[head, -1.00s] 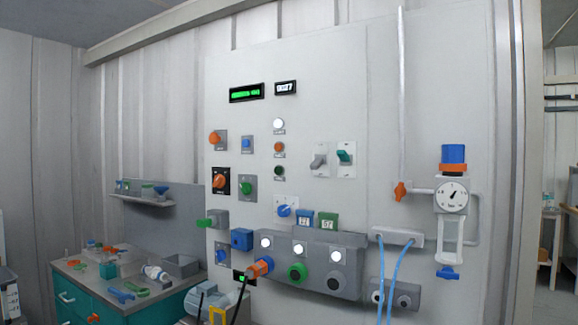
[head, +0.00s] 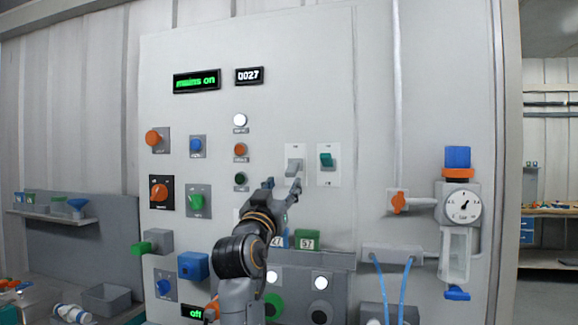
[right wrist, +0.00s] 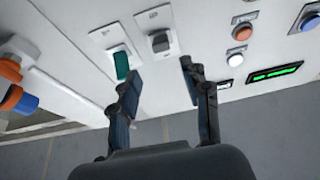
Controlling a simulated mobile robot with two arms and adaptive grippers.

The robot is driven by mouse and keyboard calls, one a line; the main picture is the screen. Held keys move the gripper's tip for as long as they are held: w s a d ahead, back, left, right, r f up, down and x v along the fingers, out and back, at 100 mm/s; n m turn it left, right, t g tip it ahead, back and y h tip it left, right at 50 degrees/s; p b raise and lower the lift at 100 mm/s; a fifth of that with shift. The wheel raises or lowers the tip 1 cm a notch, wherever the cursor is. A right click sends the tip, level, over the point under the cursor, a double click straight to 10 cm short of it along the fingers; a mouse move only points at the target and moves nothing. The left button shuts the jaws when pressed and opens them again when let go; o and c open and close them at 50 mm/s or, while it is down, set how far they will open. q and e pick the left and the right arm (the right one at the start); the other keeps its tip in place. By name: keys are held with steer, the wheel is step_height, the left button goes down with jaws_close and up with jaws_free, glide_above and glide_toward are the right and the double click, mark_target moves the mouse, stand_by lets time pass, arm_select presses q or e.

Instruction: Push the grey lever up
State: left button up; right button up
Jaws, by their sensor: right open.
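The grey lever (head: 293,166) sits on a white plate on the wall panel, left of a similar plate with a green lever (head: 326,160). My right gripper (head: 283,188) is open and empty, just below the grey lever in the head view. In the right wrist view the grey lever (right wrist: 160,41) lies beyond the gap between the spread fingertips (right wrist: 157,72), and the green lever (right wrist: 121,65) is near one finger. No clear contact shows. My left gripper is not in view.
Lamps and knobs (head: 240,150) line the panel to the left. A display (head: 197,79) reads "mains on". A grey button box (head: 300,275) juts out below. A gauge (head: 463,206) and orange valve (head: 398,202) stand to the right.

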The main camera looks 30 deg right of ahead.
mark_target(291, 170)
steer(key=p+x, duration=0.2)
steer(key=x, duration=0.6)
steer(key=shift+w, duration=0.25)
steer(key=shift+w+d+p, duration=0.25)
steer(key=shift+p, duration=0.05)
steer(key=shift+w+d, duration=0.2)
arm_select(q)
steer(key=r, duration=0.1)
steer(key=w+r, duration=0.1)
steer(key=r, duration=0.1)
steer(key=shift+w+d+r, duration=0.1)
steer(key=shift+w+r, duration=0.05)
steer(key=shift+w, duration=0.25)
arm_select(e)
steer(key=shift+r, duration=0.1)
jaws_close()
